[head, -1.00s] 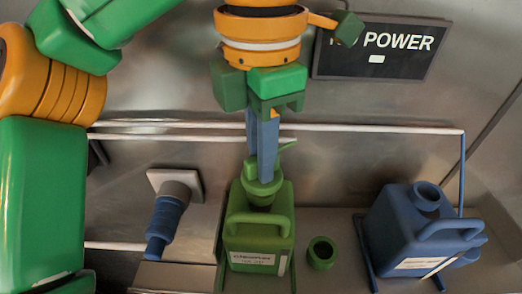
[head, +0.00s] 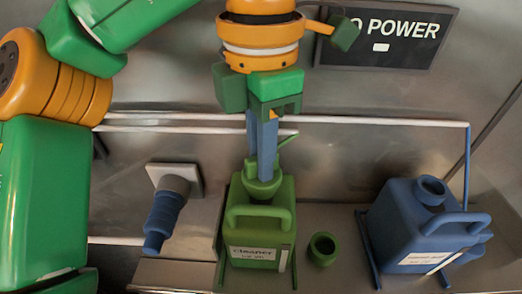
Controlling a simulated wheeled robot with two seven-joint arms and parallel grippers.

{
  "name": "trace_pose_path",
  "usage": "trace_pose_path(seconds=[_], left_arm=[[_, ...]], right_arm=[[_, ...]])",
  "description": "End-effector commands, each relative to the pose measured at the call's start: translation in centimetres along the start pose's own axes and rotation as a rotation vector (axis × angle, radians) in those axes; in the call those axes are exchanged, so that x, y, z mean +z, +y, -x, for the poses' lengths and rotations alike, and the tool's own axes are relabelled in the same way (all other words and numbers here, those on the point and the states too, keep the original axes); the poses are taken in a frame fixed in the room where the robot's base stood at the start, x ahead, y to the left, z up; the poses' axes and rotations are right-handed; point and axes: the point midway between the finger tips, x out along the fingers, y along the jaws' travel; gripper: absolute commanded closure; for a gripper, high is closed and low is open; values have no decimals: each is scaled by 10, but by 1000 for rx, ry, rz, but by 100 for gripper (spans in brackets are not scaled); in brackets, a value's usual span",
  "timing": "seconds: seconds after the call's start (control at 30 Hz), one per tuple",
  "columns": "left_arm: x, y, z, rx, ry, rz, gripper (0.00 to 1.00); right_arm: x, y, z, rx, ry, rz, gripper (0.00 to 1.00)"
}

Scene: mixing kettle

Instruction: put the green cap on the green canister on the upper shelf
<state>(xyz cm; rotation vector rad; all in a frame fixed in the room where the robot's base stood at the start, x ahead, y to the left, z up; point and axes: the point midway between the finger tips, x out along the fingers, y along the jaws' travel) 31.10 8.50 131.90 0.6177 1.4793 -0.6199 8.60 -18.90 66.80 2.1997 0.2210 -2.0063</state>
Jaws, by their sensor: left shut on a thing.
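The green canister (head: 258,226) stands upright on the shelf, with a handle at its front and a white label reading "Cleaner". My left gripper (head: 264,160) is directly above its mouth, pointing down, shut on a green spout-like piece (head: 265,186) with a thin arm sticking up to the right. This piece sits at the canister's mouth and hides it; I cannot tell if it is fully seated. A small, hollow dark green cap (head: 322,249) lies loose on the shelf just right of the canister, open side up. My right gripper is not in view.
A blue canister (head: 410,227) with an open neck stands in a rack at the right. A blue-handled fitting (head: 164,217) juts from the metal wall at the left. A pale rail (head: 350,122) crosses behind. A power sign (head: 388,38) is on the back wall.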

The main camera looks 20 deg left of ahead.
Motion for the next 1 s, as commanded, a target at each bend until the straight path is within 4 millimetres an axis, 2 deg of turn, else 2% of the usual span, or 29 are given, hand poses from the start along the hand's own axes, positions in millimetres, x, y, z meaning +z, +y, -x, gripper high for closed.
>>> trace_pose_path(seconds=[0.27, 0.3, 0.4, 0.43, 0.63, 0.67, 0.7, 0.77, 1.0], left_arm=[[0, -1, -2, 0, 0, 0, 100], [0, -1, -2, 0, 0, 0, 78], [0, -1, -2, 0, 0, 0, 51], [0, -1, -2, 0, 0, 0, 49], [0, -1, -2, 0, 0, 0, 49], [0, -1, -2, 0, 0, 0, 43], [0, -1, -2, 0, 0, 0, 32], [0, -1, -2, 0, 0, 0, 19], [0, -1, -2, 0, 0, 0, 19]], right_arm=[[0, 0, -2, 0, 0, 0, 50], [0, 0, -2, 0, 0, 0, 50], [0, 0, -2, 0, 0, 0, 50], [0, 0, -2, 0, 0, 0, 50], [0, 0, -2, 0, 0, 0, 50], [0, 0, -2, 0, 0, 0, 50], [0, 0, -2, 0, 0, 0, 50], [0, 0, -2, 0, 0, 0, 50], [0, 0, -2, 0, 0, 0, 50]])
